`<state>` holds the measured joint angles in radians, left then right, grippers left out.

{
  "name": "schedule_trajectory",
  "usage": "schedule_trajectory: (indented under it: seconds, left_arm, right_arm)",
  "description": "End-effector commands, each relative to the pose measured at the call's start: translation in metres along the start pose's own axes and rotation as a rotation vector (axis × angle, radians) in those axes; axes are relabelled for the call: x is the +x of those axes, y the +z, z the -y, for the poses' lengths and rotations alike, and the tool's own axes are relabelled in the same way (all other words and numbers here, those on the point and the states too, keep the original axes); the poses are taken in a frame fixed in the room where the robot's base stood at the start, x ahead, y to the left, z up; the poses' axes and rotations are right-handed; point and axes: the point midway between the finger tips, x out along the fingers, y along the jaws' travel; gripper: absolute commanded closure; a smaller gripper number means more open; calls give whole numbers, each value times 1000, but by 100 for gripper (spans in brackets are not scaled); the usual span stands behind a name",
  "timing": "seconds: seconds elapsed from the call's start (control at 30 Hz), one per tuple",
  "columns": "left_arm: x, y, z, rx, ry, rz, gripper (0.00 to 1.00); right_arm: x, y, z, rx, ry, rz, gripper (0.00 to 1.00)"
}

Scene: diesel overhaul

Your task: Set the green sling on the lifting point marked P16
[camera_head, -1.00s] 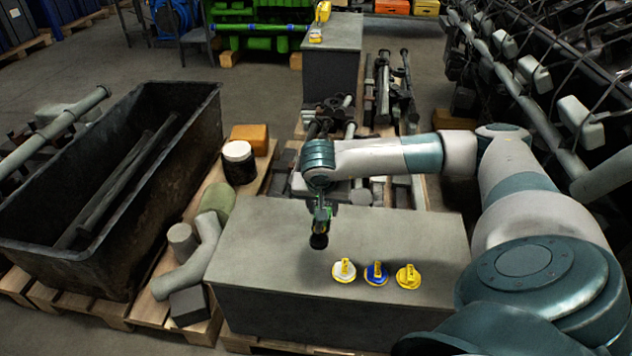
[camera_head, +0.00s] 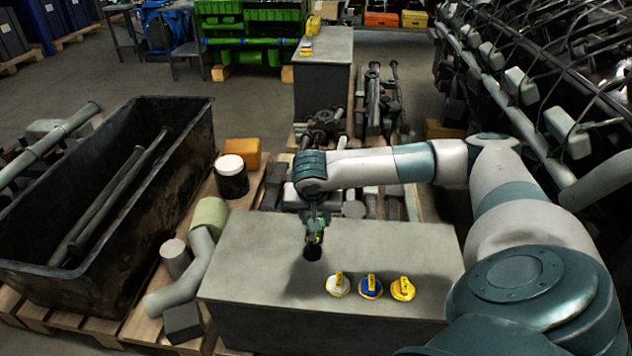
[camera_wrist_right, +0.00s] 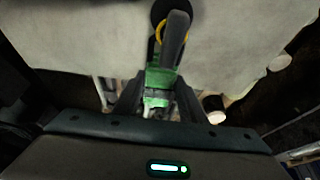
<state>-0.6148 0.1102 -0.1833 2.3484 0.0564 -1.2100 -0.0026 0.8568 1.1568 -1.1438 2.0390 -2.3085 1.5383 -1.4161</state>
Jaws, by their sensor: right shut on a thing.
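My right gripper (camera_head: 314,232) points down over the near grey block (camera_head: 245,262). It is shut on the green sling (camera_head: 316,227), and a dark round piece (camera_head: 312,252) hangs under it. In the right wrist view the green sling (camera_wrist_right: 160,80) sits between the fingers (camera_wrist_right: 158,100), with a dark grey piece and a yellow ring beyond it. Three yellow-tagged lifting points stand on the block: one white (camera_head: 338,287), one blue (camera_head: 371,287) and one all yellow (camera_head: 403,289). Their tag lettering is too small to read. My left gripper is not in view.
A black open bin (camera_head: 200,120) with long bars stands at the left. A black jar with a white lid (camera_head: 231,176) and grey pipes (camera_head: 190,270) lie beside the block. A second grey block (camera_head: 325,45) stands farther back. Engine parts line the right side.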

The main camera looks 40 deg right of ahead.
Motion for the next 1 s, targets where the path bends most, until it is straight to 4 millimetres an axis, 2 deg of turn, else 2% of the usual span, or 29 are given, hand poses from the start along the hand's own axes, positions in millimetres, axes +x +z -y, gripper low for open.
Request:
schedule_trajectory:
  seconds: [0.2,0.7,1.0]
  left_arm:
    - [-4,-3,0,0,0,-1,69]
    - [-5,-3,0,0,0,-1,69]
    - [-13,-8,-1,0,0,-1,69]
  right_arm:
    - [-7,-4,0,1,-1,-2,94]
    - [-10,-4,0,1,-1,-2,94]
    - [-27,-12,0,0,-2,-2,94]
